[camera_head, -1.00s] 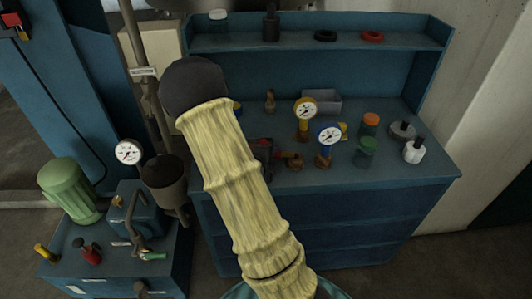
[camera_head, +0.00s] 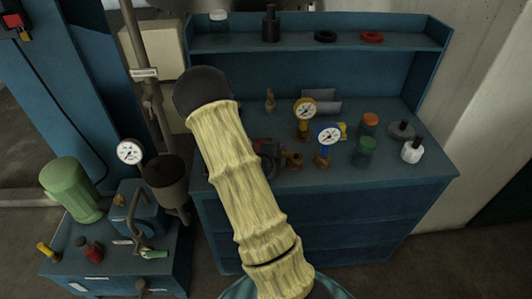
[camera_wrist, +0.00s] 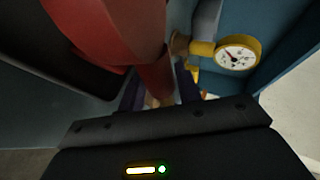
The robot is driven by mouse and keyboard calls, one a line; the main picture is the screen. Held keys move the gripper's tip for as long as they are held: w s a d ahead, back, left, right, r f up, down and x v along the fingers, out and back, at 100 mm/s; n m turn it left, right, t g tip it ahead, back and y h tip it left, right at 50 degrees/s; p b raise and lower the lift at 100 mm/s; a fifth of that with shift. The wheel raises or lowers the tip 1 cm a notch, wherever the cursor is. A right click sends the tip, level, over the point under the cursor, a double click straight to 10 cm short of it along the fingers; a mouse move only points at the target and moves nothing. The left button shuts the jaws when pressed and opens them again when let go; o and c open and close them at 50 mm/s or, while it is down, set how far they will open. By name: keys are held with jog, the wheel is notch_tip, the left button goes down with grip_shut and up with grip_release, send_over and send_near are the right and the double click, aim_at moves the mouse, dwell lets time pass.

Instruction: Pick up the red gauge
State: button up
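The red gauge (camera_wrist: 105,30) fills the upper left of the wrist view, very close, with a dark round part at its left. Its red stem runs down toward my gripper (camera_wrist: 160,92), whose dark fingers show on either side of the stem's lower end. I cannot tell whether they touch it. In the head view my arm hides most of the red gauge; only a small reddish patch (camera_head: 257,145) and dark parts show beside the arm, over the bench. My gripper is largely hidden there too.
A yellow gauge (camera_head: 304,113) and a blue gauge (camera_head: 327,140) stand close to the right; the yellow one also shows in the wrist view (camera_wrist: 235,56). A grey bin (camera_head: 322,104), orange-topped jar (camera_head: 370,124), green jar (camera_head: 365,150) and white bottle (camera_head: 411,151) share the blue bench (camera_head: 400,178).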

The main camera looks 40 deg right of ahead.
grip_shut()
jog(key=shift+r, duration=0.1)
notch_tip(320, 180, up, 10)
dwell(0.8)
jog(key=shift+w, duration=0.1)
dwell(0.4)
